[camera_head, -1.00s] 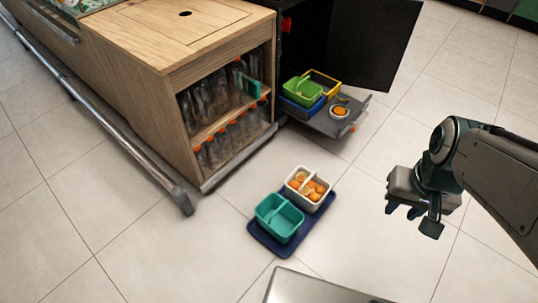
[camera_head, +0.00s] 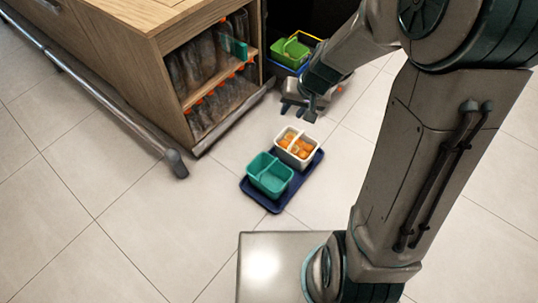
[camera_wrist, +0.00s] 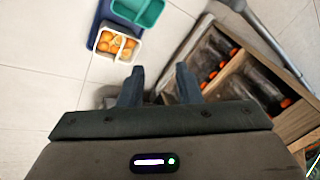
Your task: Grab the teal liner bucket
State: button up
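The teal liner bucket (camera_head: 270,176) stands upright on a dark blue mat (camera_head: 262,200) on the floor and looks empty, with a divider across it. In the wrist view the bucket (camera_wrist: 150,14) is partly cut off at the top edge. My gripper (camera_head: 298,112) is beyond the bucket in the head view, above the far end of the mat and apart from the bucket. The wrist view shows its two fingers (camera_wrist: 160,70) spread with nothing between them.
A white bucket (camera_head: 306,155) holding several oranges stands on the mat beside the teal one. A wooden cabinet (camera_head: 166,60) with bottles is to the left, with a metal rail (camera_head: 120,115) along it. Green and blue bins (camera_head: 290,52) sit behind my gripper. Tiled floor is clear in front.

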jog(key=w+a+f+m, duration=0.2)
jog(key=w+f, duration=0.5)
jog(key=f, duration=0.1)
jog(key=m+g+h+p, duration=0.3)
jog(key=m, duration=0.2)
send_over(284, 188)
notch_tip(284, 188, down, 28)
notch_tip(284, 188, down, 8)
jog(key=b, duration=0.2)
jog(key=shift+d+b, duration=0.15)
jog(key=shift+b, duration=0.2)
jog(key=shift+w+f+b, duration=0.15)
jog(key=shift+f+b, duration=1.3)
jog(key=shift+f, duration=1.7)
jog(key=shift+r, duration=0.1)
grip_shut()
